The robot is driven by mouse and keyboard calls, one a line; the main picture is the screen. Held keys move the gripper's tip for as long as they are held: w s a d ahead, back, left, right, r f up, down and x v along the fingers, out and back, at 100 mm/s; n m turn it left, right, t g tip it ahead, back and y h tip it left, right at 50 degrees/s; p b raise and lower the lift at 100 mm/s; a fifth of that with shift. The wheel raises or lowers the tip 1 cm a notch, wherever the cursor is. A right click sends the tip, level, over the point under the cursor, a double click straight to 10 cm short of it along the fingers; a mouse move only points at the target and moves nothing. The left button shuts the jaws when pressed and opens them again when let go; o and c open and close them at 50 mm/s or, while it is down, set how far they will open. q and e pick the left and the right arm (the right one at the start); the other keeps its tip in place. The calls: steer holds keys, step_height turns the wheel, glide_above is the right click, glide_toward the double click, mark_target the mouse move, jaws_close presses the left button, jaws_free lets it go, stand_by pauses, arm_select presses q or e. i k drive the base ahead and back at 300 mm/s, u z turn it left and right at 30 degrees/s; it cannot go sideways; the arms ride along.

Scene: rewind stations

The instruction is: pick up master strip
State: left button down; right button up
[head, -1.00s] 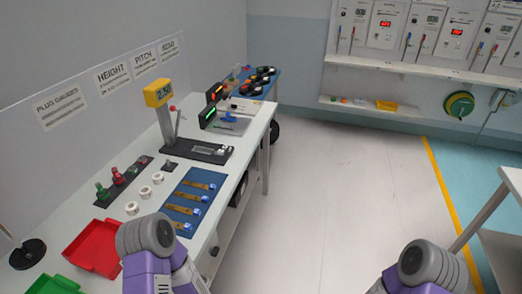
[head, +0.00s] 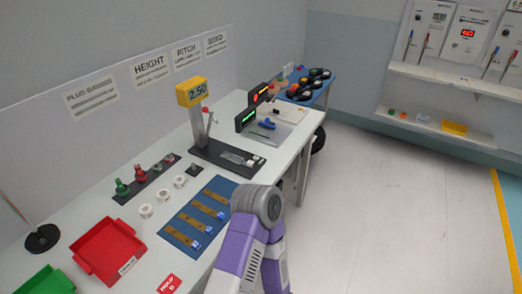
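Several brown strips (head: 208,211) with blue-and-white tags lie side by side on a blue mat (head: 176,238) on the white bench. I cannot tell which thing is the master strip. A small pale piece (head: 238,158) lies on that base. My purple and grey arm rises at the lower middle, close to the mat's right side, and covers part of the bench edge. Neither gripper shows.
A red tray (head: 108,249) and a green tray (head: 48,282) sit at the front left. A red card (head: 169,284) lies near the bench's front edge. White rings (head: 146,211) and plug gauges (head: 139,173) stand behind the mat. Floor to the right (head: 390,220) is clear.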

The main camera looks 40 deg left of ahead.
mark_target(250, 164)
steer(key=i, duration=2.95)
steer(key=u, duration=3.9)
